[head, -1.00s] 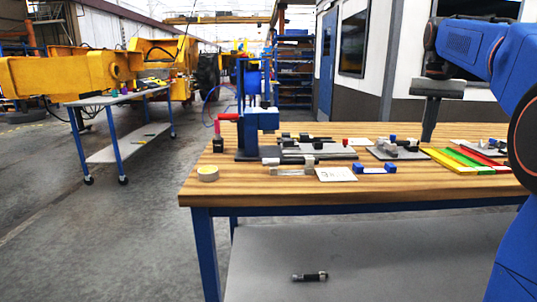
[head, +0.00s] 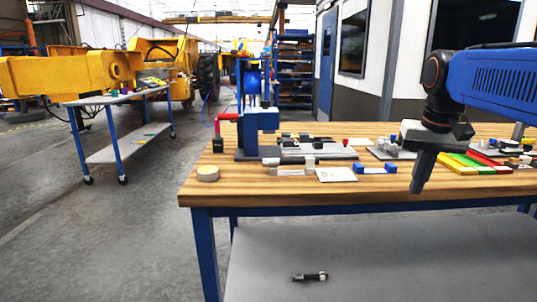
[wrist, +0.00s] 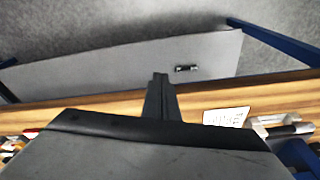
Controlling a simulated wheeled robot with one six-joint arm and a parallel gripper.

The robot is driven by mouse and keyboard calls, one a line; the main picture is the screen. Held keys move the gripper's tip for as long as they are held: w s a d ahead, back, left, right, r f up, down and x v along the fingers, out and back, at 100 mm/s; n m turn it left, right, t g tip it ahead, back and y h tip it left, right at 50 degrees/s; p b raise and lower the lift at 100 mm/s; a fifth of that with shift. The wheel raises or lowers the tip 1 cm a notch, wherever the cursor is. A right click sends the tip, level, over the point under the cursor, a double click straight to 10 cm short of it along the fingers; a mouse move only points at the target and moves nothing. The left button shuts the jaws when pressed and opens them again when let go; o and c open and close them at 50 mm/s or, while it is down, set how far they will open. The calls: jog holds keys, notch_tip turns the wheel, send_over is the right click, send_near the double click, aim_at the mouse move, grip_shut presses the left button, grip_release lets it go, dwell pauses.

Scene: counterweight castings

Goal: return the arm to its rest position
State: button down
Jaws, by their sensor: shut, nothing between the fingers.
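My gripper (head: 421,175) hangs from my blue arm at the right of the head view, its fingers pointing down. The fingers are together with nothing between them. They are in front of the right part of the wooden workbench top (head: 260,188), and they hide part of what lies behind them. In the wrist view my gripper (wrist: 160,82) shows as a dark narrow shape, with the bench's front edge (wrist: 80,108) behind it.
A blue press-like fixture (head: 250,130), a tape roll (head: 207,173), a white card (head: 337,174) and a blue-ended part (head: 375,168) are on the bench. Coloured bars (head: 470,160) lie at the right. A dark cylindrical part (head: 310,277) lies on the grey lower shelf (head: 380,260).

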jog(key=s+a+f+n+t, duration=0.1)
jog(key=s+a+f, duration=0.2)
jog(key=s+f, duration=0.6)
jog(key=s+a+f+n+t, duration=0.1)
jog(key=s+a+f+n, duration=0.1)
jog(key=s+f, duration=0.7)
notch_tip(320, 180, down, 2)
jog(key=shift+a+f+t, duration=0.15)
jog(key=shift+a+t, duration=0.15)
jog(key=shift+a, duration=0.25)
